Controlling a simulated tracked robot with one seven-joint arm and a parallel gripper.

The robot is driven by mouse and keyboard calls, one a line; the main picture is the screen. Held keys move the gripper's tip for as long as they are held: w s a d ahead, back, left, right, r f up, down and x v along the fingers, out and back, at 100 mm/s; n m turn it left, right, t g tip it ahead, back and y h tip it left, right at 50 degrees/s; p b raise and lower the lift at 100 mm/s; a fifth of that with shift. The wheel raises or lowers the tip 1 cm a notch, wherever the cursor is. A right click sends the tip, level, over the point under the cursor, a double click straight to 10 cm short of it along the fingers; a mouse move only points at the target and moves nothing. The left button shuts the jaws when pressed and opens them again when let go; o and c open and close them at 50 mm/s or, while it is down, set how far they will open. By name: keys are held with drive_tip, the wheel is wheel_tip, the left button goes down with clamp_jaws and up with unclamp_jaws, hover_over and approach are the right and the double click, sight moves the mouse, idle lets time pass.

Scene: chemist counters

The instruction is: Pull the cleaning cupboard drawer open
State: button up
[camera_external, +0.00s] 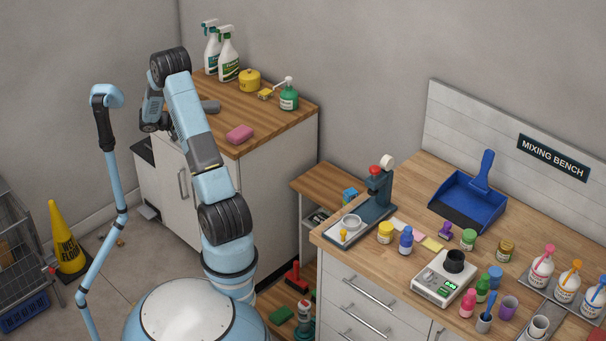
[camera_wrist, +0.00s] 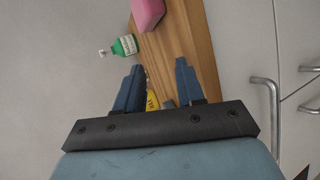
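The white cleaning cupboard (camera_external: 285,165) with a wooden top stands at the back wall. A vertical bar handle (camera_external: 183,186) shows on its front, partly beside my arm. The wrist view shows a metal bar handle (camera_wrist: 272,112) at the right on the white front, and part of a second handle (camera_wrist: 311,69) across a panel seam. I cannot tell which handle is the drawer's. My gripper (camera_wrist: 159,76) is open and empty above the wooden top, with the handles to its right. In the external view its fingers are hidden by the arm.
A pink sponge (camera_external: 240,134), green soap bottle (camera_external: 289,96), yellow tin (camera_external: 249,79) and spray bottles (camera_external: 228,55) stand on the cupboard top. A yellow wet-floor sign (camera_external: 66,238) and a wire cart (camera_external: 22,250) are at left. The mixing bench (camera_external: 345,250) is at right.

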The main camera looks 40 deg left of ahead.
drive_tip(key=s+a+f+n+t+y, duration=0.4)
drive_tip(key=s+a+f+y, duration=0.2)
drive_tip(key=s+a+f, duration=0.75)
drive_tip(key=w+d+f, duration=0.1)
drive_tip(key=w+f, duration=0.2)
drive_tip(key=w, duration=0.8)
drive_tip(key=shift+w+d, duration=0.1)
clamp_jaws()
